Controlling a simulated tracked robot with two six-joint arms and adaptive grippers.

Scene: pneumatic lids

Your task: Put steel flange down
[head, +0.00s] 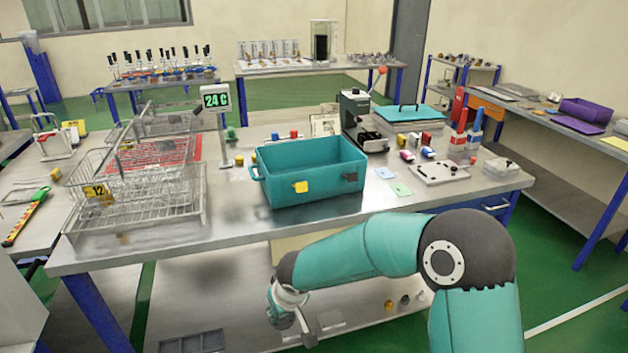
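My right gripper (289,318) hangs low in front of the table, above the lower shelf, with its arm coming in from the right. A small grey piece shows between its fingers; it could be the steel flange or part of the gripper, and I cannot tell whether the fingers are shut on it. I cannot make out a steel flange for certain anywhere else. My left gripper is not in view.
A teal crate (315,197) stands on the steel table (240,228), with wire baskets (145,185) to its left. Small parts (404,301) lie on the lower shelf (235,300), right of my gripper. A dark grid tray (192,343) lies at lower left.

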